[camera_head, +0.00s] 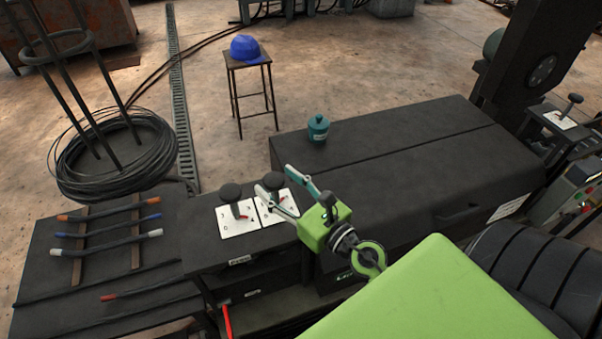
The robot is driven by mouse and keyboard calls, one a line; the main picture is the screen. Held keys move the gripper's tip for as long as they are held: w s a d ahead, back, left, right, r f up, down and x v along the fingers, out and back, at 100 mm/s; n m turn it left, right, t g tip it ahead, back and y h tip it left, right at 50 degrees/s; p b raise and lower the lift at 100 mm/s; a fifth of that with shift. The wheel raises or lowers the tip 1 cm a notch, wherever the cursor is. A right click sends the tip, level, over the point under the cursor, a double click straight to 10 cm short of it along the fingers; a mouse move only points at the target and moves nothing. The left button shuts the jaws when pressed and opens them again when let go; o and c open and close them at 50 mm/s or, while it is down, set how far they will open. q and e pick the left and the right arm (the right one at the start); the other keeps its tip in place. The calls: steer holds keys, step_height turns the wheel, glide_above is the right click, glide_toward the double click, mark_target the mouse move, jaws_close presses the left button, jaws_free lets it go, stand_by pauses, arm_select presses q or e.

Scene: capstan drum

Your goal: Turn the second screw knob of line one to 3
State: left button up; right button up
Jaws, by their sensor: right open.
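Two dark screw knobs stand side by side on white dial plates on a dark bench. The left knob (231,193) is free, and its plate (236,223) shows a red pointer and printed marks. The right knob (274,179) is between the spread fingers of my right gripper (276,181), as seen from here. My right gripper is open; I cannot tell whether a finger touches the knob or stands above it. Its fingers partly cover the right dial plate (268,213), so that knob's setting is not readable. My left gripper is out of view.
A teal pot (318,128) stands on the large dark cabinet (400,140) behind. Another knob (573,99) is at far right. Cables with coloured ends lie on a rack (78,262) at left. A red-handled tool (227,320) is below the bench. A blue cap (246,49) sits on a stool.

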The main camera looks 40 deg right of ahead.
steer(key=s+d, duration=0.1)
steer(key=s, duration=0.9)
steer(key=shift+d, duration=0.2)
steer(key=shift+w, duration=0.1)
